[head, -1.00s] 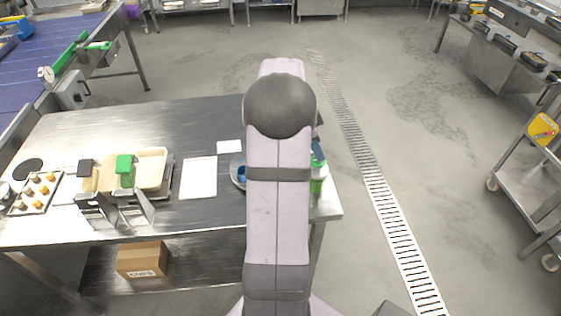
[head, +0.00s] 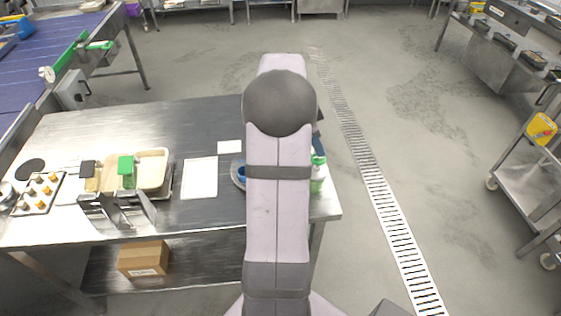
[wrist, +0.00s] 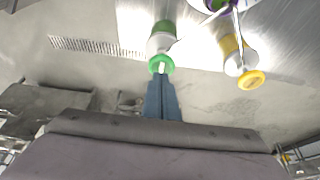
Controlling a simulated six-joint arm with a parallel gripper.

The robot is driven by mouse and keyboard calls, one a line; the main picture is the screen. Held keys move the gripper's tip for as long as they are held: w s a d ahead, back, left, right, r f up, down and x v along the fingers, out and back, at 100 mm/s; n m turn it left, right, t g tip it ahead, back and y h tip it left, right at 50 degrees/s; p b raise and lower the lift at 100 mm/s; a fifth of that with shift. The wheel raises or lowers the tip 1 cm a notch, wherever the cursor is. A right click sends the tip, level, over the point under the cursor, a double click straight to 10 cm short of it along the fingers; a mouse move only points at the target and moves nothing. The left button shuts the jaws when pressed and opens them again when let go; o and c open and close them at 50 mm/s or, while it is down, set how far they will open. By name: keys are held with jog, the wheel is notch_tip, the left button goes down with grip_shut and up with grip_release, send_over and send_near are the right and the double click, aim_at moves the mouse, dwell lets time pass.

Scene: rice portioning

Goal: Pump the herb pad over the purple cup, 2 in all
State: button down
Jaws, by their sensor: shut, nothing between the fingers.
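A dispenser with a green ring-shaped top (wrist: 161,64) and a pale body is in the upper middle of the wrist view. I take it for the one with the herb pad. In the head view its green part (head: 317,184) shows just right of my arm. My gripper (wrist: 160,78) has blue fingers, shut and empty, with their tips at the green top. I cannot tell whether they touch it. A purple rim (wrist: 206,5) is cut off at the top edge of the wrist view. I cannot tell whether it is the purple cup.
A yellow-topped dispenser (wrist: 247,78) stands right of the green one in the wrist view. A blue cup (head: 241,174) is partly hidden by my arm. White sheets (head: 200,178) and a tray (head: 152,170) lie left on the steel table (head: 120,115). The floor lies beyond the table's right edge.

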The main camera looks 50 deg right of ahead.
jog(key=shift+f, duration=0.2)
jog(key=shift+f+b, duration=1.1)
jog(key=shift+b, duration=0.05)
jog(key=shift+r, duration=0.1)
jog(key=shift+r+p, duration=0.85)
jog(key=shift+r, duration=0.45)
notch_tip(320, 180, up, 6)
jog(key=p, duration=0.3)
jog(key=shift+p, duration=0.4)
